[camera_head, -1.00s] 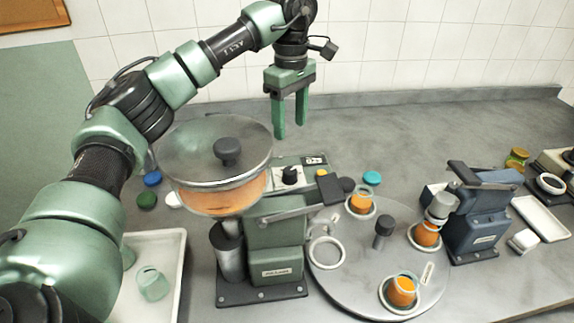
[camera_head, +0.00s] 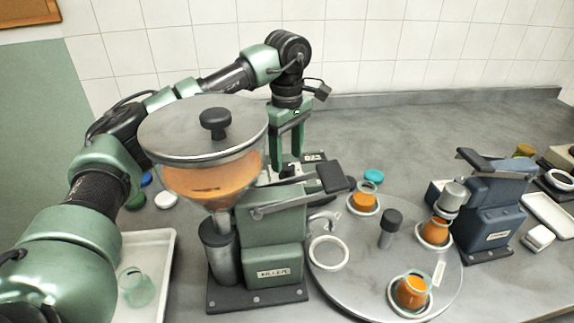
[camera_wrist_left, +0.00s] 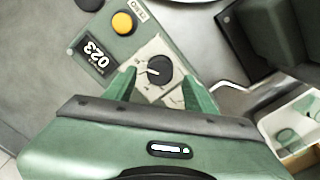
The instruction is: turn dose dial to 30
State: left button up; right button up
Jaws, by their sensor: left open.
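The dose dial (camera_wrist_left: 158,70) is a black round knob with a white pointer line, on a pale plate of the green filling machine (camera_head: 272,235). A small display (camera_wrist_left: 95,55) beside it reads 023. My left gripper (camera_wrist_left: 160,88) is open, its two green fingers pointing down on either side of the dial's near edge in the left wrist view. I cannot tell whether they touch it. In the head view the left gripper (camera_head: 286,158) is behind the machine and its fingertips and the dial are mostly hidden. My right gripper is not in view.
A yellow button (camera_wrist_left: 123,22) sits beside the display. The glass hopper (camera_head: 210,185) stands in front of the gripper. A turntable (camera_head: 350,285) with several orange-filled jars is to the right, before a blue capping machine (camera_head: 490,215). The counter behind is clear.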

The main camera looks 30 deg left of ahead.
aim_at(287, 166)
pick_arm(q)
jog(key=shift+f, duration=1.65)
grip_shut()
jog(key=shift+n, duration=0.4)
jog(key=n+p, duration=0.1)
jog(key=n, duration=0.1)
jog(key=shift+r+n, duration=0.1)
jog(key=shift+n, duration=0.3)
jog(key=n+p, duration=0.1)
jog(key=n, duration=0.3)
jog(key=shift+n, duration=0.3)
jog(key=n, duration=0.3)
jog(key=shift+n+p, duration=0.3)
jog(key=shift+n, duration=2)
jog(key=shift+p, duration=0.3)
